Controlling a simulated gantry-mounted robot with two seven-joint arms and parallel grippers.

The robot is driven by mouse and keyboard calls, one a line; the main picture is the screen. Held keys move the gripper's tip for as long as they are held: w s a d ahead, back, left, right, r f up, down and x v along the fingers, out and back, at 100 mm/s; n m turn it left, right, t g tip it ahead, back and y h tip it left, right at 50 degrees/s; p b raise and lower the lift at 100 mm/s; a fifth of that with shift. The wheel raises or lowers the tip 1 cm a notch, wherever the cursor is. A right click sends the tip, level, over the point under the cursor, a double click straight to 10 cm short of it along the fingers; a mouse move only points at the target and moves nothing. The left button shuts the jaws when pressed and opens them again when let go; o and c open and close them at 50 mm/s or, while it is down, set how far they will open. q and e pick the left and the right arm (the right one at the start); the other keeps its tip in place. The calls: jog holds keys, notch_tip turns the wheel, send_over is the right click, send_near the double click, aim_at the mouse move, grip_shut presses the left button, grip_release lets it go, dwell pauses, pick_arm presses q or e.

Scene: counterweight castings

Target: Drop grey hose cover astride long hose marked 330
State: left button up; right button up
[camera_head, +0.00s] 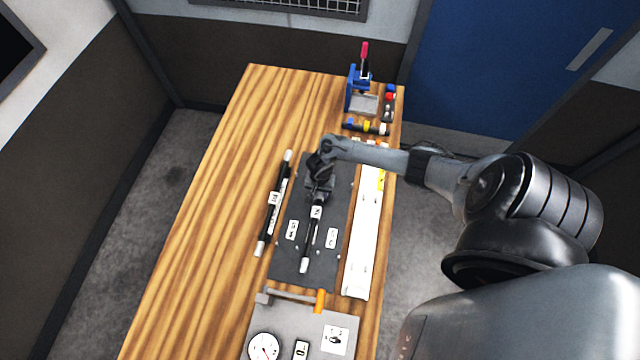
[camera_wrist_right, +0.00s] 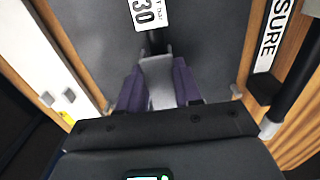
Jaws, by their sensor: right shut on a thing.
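The hose with the white tag, a black hose with a light end (camera_head: 308,241), lies lengthwise on the dark grey board (camera_head: 290,262). In the right wrist view its tag (camera_wrist_right: 150,13) reads "30", the rest cut off. My right gripper (camera_head: 318,188) is low over the far part of this hose. In the right wrist view its purple-grey fingers (camera_wrist_right: 158,90) are shut on the grey hose cover (camera_wrist_right: 159,80). The cover lies in line with the hose; whether it touches it I cannot tell. In the head view the gripper hides the cover. My left gripper is not in view.
Another tagged black hose (camera_head: 265,228) lies left of the board. A long white channel (camera_head: 362,240) lies along its right side. A blue press with a red handle (camera_head: 354,92) stands at the far end. A gauge plate (camera_head: 290,322) lies at the near end. The table's left side is clear.

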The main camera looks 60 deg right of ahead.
jog(key=shift+f+b, duration=0.55)
jog(key=shift+f, duration=0.8)
dwell(0.7)
jog(key=o, duration=0.9)
jog(key=shift+r, duration=0.15)
jog(key=shift+r+p, duration=0.65)
jog(key=shift+r, duration=2.75)
